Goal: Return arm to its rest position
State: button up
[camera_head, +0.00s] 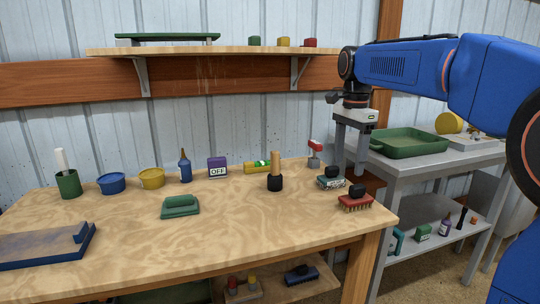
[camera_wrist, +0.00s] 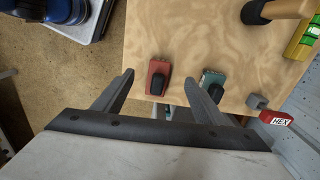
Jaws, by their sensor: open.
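My blue arm reaches in from the right in the head view. My gripper (camera_head: 351,160) points down over the right end of the wooden table (camera_head: 120,235). Its two grey fingers are apart with nothing between them. A teal brush (camera_head: 331,183) lies close by the fingertips. A red brush (camera_head: 355,201) with a black knob lies nearer the table's front right corner. In the wrist view my gripper (camera_wrist: 157,85) is open, with the red brush (camera_wrist: 158,77) beyond and between the fingers and the teal brush (camera_wrist: 212,82) near the right finger.
A mallet (camera_head: 275,172), a yellow level (camera_head: 256,167), a purple OFF box (camera_head: 217,167) and a green block (camera_head: 180,206) stand left of my gripper. A grey bench (camera_head: 420,165) with a green tray (camera_head: 408,143) is at right. A wall shelf (camera_head: 200,51) hangs behind.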

jog(key=s+d+f+n+t, duration=0.1)
jog(key=s+d+f+n, duration=0.15)
jog(key=s, duration=0.55)
jog(key=s+d+f+n+t, duration=0.15)
jog(key=s+f+n, duration=0.25)
jog(key=s, duration=0.5)
jog(key=s+d+f+n+t, duration=0.2)
jog(key=s+f+n, duration=0.5)
jog(key=s+f, duration=0.7)
jog(key=shift+s+d+f, duration=0.3)
jog(key=shift+s+d, duration=0.15)
jog(key=shift+s, duration=0.25)
